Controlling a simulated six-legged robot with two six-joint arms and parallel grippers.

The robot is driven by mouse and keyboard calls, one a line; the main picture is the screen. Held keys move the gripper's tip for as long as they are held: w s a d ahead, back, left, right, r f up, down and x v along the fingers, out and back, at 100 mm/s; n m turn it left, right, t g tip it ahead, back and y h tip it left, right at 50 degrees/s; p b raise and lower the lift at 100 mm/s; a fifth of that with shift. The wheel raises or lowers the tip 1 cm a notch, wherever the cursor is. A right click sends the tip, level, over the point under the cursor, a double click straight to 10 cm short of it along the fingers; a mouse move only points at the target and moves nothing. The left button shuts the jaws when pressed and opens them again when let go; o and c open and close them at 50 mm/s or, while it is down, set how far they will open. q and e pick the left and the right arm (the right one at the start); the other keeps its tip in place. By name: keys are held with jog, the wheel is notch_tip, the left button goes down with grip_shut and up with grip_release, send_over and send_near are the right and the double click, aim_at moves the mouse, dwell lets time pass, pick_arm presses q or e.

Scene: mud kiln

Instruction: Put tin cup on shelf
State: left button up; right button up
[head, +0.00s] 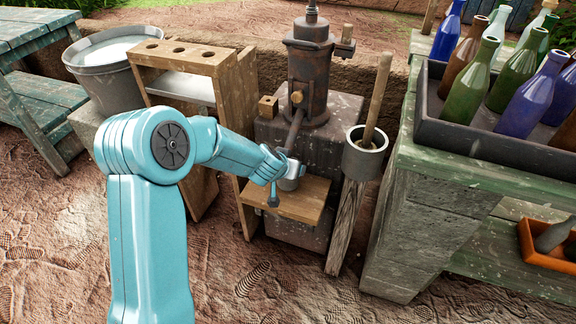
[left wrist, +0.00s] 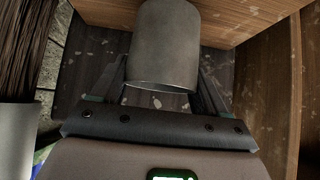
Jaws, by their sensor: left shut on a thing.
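My left gripper (head: 284,172) is shut on the grey metal tin cup (head: 289,184), just above the small wooden shelf (head: 308,208) in front of the pump. In the left wrist view the tin cup (left wrist: 166,45) sits between the two fingers of my left gripper (left wrist: 165,75), with wooden boards behind it. The gripper hides part of the cup in the head view. I cannot tell whether the cup's base touches the shelf. My right gripper is in neither view.
A rusty hand pump (head: 308,75) stands behind the shelf, its spout coming down near the cup. A wooden rack (head: 190,62) with holes is to the left. A round pot (head: 363,158) with a wooden handle is close on the right, before a bench with a bottle tray (head: 490,150).

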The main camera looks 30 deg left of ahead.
pick_arm(q)
jog(key=shift+f, duration=0.3)
jog(key=o, duration=1.1)
jog(key=shift+r, duration=0.15)
jog(key=w+r+p+v, duration=0.1)
jog(key=p+v, duration=0.4)
jog(key=v, duration=0.7)
jog(key=s+d+f+g+h, duration=0.2)
jog(key=s+d+f, duration=0.2)
jog(key=d+f, duration=0.3)
jog(key=s+d+f+g+h, duration=0.15)
jog(key=s+d+f, duration=0.25)
jog(key=f, duration=0.5)
jog(key=s+d+f+g, duration=0.1)
jog(key=s+d+f, duration=0.2)
jog(key=s, duration=0.1)
jog(key=s+d+f+g+h, duration=0.1)
jog(key=s+d+f+g, duration=0.1)
jog(key=s+d, duration=0.2)
jog(key=s+d+f+g+h, duration=0.1)
jog(key=s+d+f+g, duration=0.1)
jog(key=s, duration=0.4)
jog(key=shift+d+f+m+h, duration=0.25)
jog(key=shift+d+f+m, duration=0.05)
jog(key=shift+d+f, duration=0.55)
jog(key=shift+w+r+p, duration=0.1)
jog(key=shift+p, duration=0.2)
